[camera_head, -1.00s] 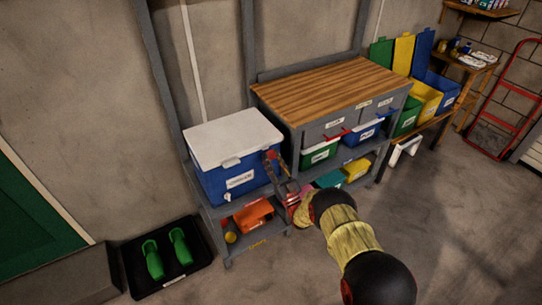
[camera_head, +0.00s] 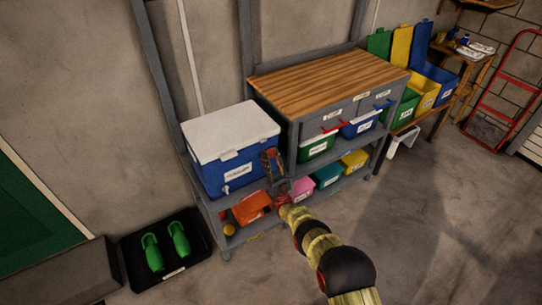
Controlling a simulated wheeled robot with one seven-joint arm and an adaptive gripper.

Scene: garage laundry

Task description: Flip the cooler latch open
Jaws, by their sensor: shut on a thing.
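The blue cooler (camera_head: 207,178) with its white lid (camera_head: 230,132) stands on the left end of the grey shelf unit, lid down. A pale latch tab (camera_head: 229,155) shows on the lid's front edge. My gripper (camera_head: 270,156) is at the cooler's right front corner, just below the lid edge. It appears shut on a latch there, but the fingers hide the part between them. My arm reaches up to it from the lower right.
A workbench with a wooden top (camera_head: 325,80) stands close to the right. An orange bin (camera_head: 250,209) and a pink bin (camera_head: 303,188) are on the lower shelf near my arm. A black boot tray (camera_head: 137,268) lies at left.

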